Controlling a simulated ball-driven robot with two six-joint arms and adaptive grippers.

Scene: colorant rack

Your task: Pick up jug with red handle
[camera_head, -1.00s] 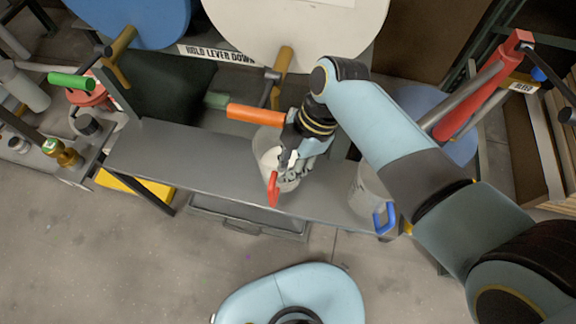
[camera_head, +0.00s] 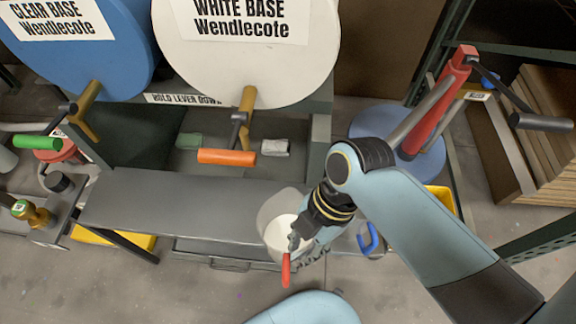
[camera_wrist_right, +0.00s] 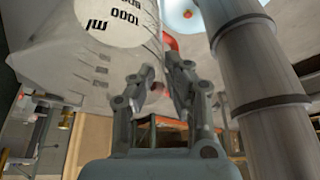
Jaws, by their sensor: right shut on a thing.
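The clear jug (camera_head: 272,212) with the red handle (camera_head: 286,270) is over the right part of the grey shelf in the head view, its pale inside showing. My right gripper (camera_head: 294,243) is shut on the red handle. The jug looks upright; I cannot tell whether its base touches the shelf. In the right wrist view, the jug wall (camera_wrist_right: 85,45) with printed volume marks fills the upper left, and a bit of the red handle (camera_wrist_right: 171,43) shows beyond the fingers (camera_wrist_right: 160,75). My left gripper is not in view.
A blue-handled jug (camera_head: 368,240) stands to the right, partly behind my right arm. An orange lever (camera_head: 227,157) sticks out under the white drum (camera_head: 250,60). The grey shelf (camera_head: 170,200) is bare on its left.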

